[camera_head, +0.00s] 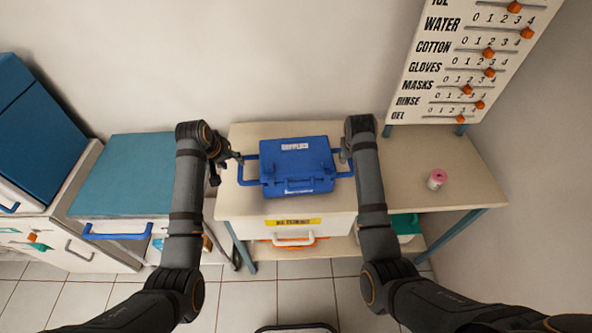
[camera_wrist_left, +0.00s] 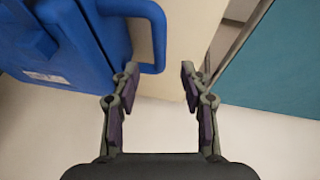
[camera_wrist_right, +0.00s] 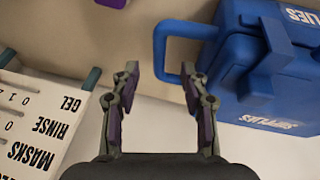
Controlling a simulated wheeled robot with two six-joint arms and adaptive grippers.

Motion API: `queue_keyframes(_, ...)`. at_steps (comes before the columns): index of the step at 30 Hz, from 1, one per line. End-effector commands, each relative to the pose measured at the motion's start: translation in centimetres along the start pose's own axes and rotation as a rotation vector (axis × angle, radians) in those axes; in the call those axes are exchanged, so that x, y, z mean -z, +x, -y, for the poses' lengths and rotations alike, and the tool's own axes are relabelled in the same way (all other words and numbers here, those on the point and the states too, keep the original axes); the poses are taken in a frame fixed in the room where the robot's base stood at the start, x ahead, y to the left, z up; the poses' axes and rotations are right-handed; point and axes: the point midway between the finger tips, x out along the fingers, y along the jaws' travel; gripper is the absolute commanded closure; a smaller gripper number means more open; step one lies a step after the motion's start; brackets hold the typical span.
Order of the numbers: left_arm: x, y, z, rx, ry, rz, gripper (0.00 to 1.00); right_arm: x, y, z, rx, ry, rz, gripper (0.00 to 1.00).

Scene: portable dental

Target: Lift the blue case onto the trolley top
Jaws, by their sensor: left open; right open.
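The blue case (camera_head: 298,165) sits upright on a beige bench top, with a loop handle on each side and one on its front. The trolley (camera_head: 130,180) with a teal top and a blue front handle stands to the left; its top looks bare. My left gripper (camera_head: 232,160) is open beside the case's left handle, which also shows in the left wrist view (camera_wrist_left: 158,40). My right gripper (camera_head: 346,152) is open beside the right handle, which shows in the right wrist view (camera_wrist_right: 160,45). Neither gripper is closed on a handle.
The beige bench (camera_head: 400,160) holds a small pink-and-white roll (camera_head: 437,179) on its right. A labelled slider board (camera_head: 465,60) rises behind it. A drawer with a yellow label (camera_head: 293,222) is below the case. A blue-topped cabinet (camera_head: 35,125) stands far left.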

Motion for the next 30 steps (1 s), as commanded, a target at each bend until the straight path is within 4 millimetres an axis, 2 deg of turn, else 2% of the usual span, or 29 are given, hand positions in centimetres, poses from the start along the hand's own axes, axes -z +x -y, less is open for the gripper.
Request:
queue_keyframes(6, -0.1, 4.2, -0.1, -0.001, -0.001, 0.003, 0.55, -0.1, 4.2, -0.1, -0.002, 0.0, 0.003, 0.55)
queue_keyframes(13, 0.0, 7.5, -0.1, -0.001, 0.0, 0.001, 0.55, 0.0, 7.5, -0.1, -0.001, 0.0, 0.001, 0.55)
queue_keyframes(18, -0.1, 8.4, 0.0, 0.0, 0.001, 0.001, 0.55, 0.0, 8.4, -0.1, -0.001, 0.001, 0.0, 0.55)
queue_keyframes(26, 0.0, 8.5, 0.0, 0.0, 0.0, 0.0, 0.55, 0.0, 8.5, -0.1, -0.001, 0.001, 0.0, 0.55)
queue_keyframes(30, 0.0, 8.5, 0.0, 0.0, 0.0, 0.0, 0.73, 0.0, 8.5, -0.1, -0.001, 0.001, 0.0, 0.73)
